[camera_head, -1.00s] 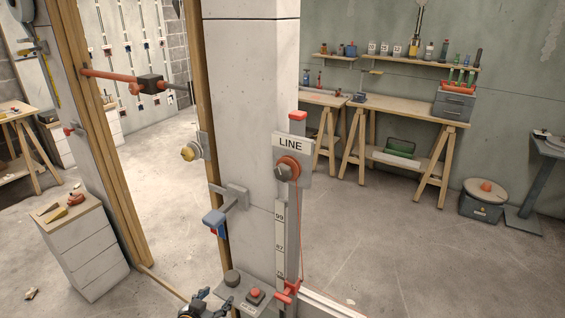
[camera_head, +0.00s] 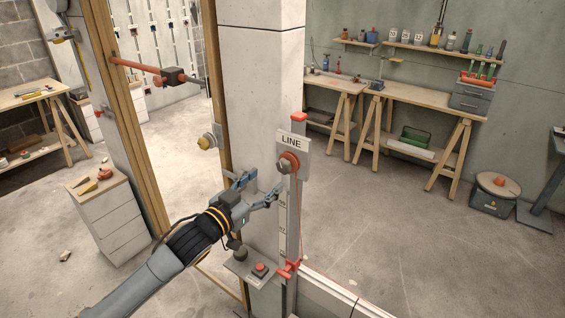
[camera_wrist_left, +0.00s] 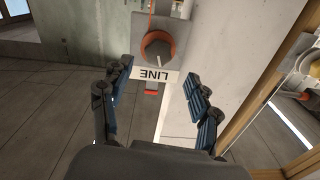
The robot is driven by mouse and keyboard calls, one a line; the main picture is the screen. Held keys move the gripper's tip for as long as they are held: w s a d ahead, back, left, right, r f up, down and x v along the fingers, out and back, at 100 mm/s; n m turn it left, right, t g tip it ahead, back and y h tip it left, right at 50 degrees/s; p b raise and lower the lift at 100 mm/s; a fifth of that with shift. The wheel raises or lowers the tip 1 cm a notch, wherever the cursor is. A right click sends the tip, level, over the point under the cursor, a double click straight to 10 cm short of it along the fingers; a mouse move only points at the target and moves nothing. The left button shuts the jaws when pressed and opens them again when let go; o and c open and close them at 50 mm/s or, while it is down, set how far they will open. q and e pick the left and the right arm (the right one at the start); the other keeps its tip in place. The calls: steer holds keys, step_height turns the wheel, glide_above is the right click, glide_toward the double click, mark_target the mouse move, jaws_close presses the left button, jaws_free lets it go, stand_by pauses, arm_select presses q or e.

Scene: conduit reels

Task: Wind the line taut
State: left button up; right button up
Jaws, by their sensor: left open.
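An orange-red reel with a grey knob (camera_head: 288,163) sits on a grey plate on the pillar, under a sign reading LINE (camera_head: 292,141). A thin red line (camera_head: 300,215) runs from it down beside a numbered strip to a red fitting (camera_head: 287,270). My left gripper (camera_head: 265,184) is open and empty, just left of and below the reel, apart from it. In the left wrist view, the reel knob (camera_wrist_left: 158,47) lies ahead, beyond the two spread fingers (camera_wrist_left: 157,79). The line's tension cannot be judged. My right gripper is not in view.
A small box with a red button (camera_head: 259,270) and a dark knob (camera_head: 240,254) juts out below the gripper. A yellow knob (camera_head: 208,141) is on the doorway's side. Workbenches (camera_head: 415,108) stand behind at right.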

mark_target(282, 168)
arm_select(q)
steer(key=p+x, duration=0.2)
steer(key=x, duration=0.6)
steer(key=shift+w+d, duration=0.2)
steer(key=shift+d, duration=0.1)
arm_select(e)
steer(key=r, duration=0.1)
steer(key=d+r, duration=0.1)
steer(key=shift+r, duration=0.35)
arm_select(q)
steer(key=c, duration=1.2)
